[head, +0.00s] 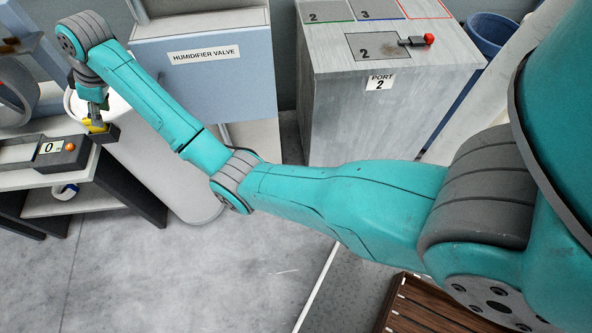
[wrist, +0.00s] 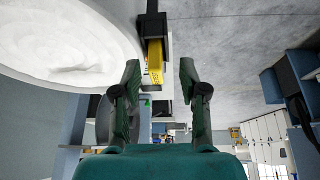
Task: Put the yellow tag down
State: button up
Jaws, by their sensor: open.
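The yellow tag (wrist: 155,62) is in the wrist view, just beyond and between my fingertips. Its far end meets a small black box-like holder (wrist: 153,24); I cannot tell whether it lies on it or in it. In the head view the tag (head: 97,127) is a small yellow patch under my gripper (head: 94,108), at a dark block (head: 108,134) on the shelf corner. In the wrist view my gripper (wrist: 159,76) is open, with a finger on either side of the tag's near end and visible gaps. My fingers hide part of the tag in the head view.
A dark unit with a "0" display (head: 49,148) and an orange knob sits on the shelf beside the tag. A large white can (head: 160,165) stands close by; its fluffy white filling (wrist: 65,40) shows in the wrist view. A grey cabinet (head: 400,100) stands behind my arm.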

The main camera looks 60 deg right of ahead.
jog(key=s+a+f+m+t, duration=0.1)
jog(key=s+f, duration=0.4)
jog(key=f, duration=0.5)
jog(key=s+a+f+m+t, duration=0.1)
jog(key=s+f, duration=0.4)
jog(key=f, duration=0.5)
jog(key=s+f+m+t+h, duration=0.1)
jog(key=s+f, duration=0.3)
jog(key=s, duration=0.4)
jog(key=s+f+m+t+h, duration=0.15)
jog(key=s+f, duration=0.25)
jog(key=s, duration=0.5)
jog(key=s+r+m+t, duration=0.1)
jog(key=s+r+t, duration=0.25)
jog(key=s, duration=1.75)
jog(key=s+r+t, duration=0.2)
jog(key=s+r, duration=1.2)
jog(key=r, duration=0.2)
jog(key=shift+m, duration=0.45)
jog(key=shift+s, duration=0.1)
